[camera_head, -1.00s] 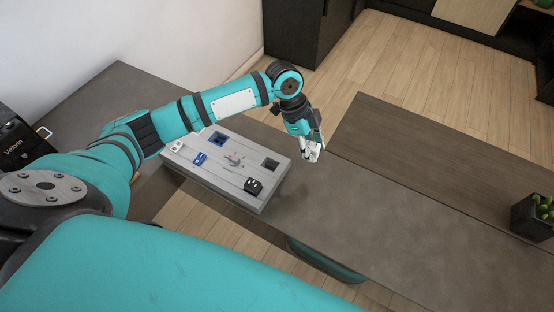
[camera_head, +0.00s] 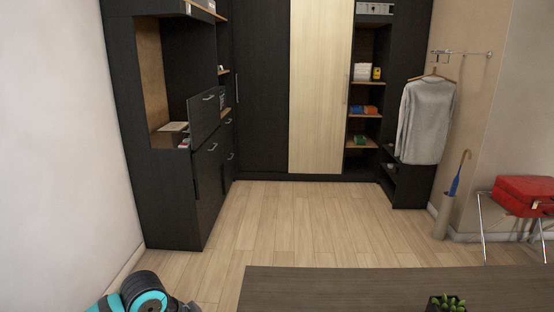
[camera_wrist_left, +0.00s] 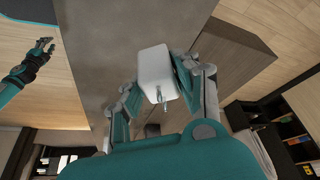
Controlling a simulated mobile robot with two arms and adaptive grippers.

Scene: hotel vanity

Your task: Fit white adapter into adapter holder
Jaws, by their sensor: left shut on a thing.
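The white adapter (camera_wrist_left: 156,72) is a white block with rounded edges and metal prongs at its lower end in the left wrist view. My left gripper (camera_wrist_left: 156,82) is shut on it, with a finger on each side, and holds it above the dark counter. In the head view only a teal and black joint of my arm shows at the bottom left, so the gripper and adapter are out of that view. My right gripper (camera_wrist_left: 46,46) is small at the left of the wrist view, apart from the adapter. I cannot make out the adapter holder in either current view.
The counter (camera_head: 380,285) crosses the bottom right of the head view, with a potted plant (camera_head: 446,303) at its front. Dark wardrobes (camera_head: 262,90), a hanging sweater (camera_head: 424,120) and a red suitcase (camera_head: 524,194) stand beyond. The wooden floor (camera_head: 300,215) between is clear.

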